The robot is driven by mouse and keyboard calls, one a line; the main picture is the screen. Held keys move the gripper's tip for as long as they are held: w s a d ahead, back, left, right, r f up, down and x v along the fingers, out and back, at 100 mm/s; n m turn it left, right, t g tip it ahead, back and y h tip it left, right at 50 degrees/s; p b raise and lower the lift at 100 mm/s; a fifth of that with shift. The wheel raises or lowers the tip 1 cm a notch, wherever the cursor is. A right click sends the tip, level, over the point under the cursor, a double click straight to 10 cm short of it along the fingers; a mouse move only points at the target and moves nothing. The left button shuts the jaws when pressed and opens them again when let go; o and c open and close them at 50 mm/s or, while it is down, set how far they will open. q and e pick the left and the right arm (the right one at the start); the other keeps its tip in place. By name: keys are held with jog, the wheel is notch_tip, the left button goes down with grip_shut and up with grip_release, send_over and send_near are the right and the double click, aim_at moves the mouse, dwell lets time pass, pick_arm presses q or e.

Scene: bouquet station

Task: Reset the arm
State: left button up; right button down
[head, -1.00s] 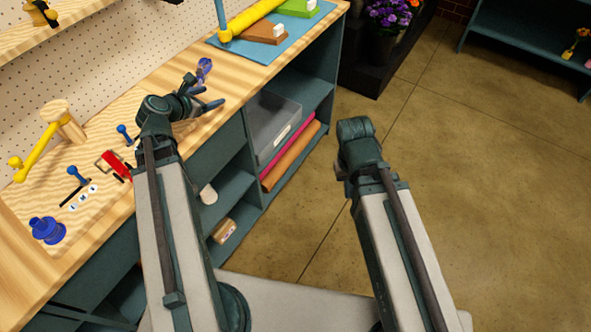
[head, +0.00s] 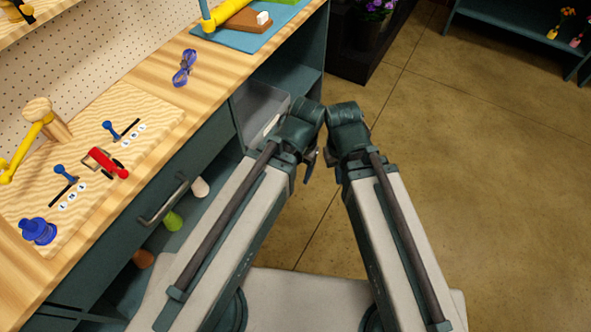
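My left arm (head: 240,215) is folded back, with its wrist joint (head: 303,128) in the middle of the head view, off the workbench. My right arm (head: 390,230) is folded beside it, its wrist close to the left one. Of my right gripper (head: 331,158) only a small dark part shows below the wrist. A dark finger-like part also shows between the two wrists, and I cannot tell which gripper it belongs to. The fingers are mostly hidden behind the arm links, so their opening does not show. I see nothing held.
The wooden workbench (head: 150,75) at left carries purple-blue glasses (head: 184,68), a red tool (head: 104,162), a blue spool (head: 39,231) and a yellow-handled mallet (head: 40,125). A clear bin (head: 258,112) sits in the shelf below. A drawer handle (head: 165,200) is near my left arm. Floor at right is clear.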

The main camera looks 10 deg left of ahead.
notch_tip(320, 180, up, 4)
jog(key=p, duration=0.4)
dwell(1.1)
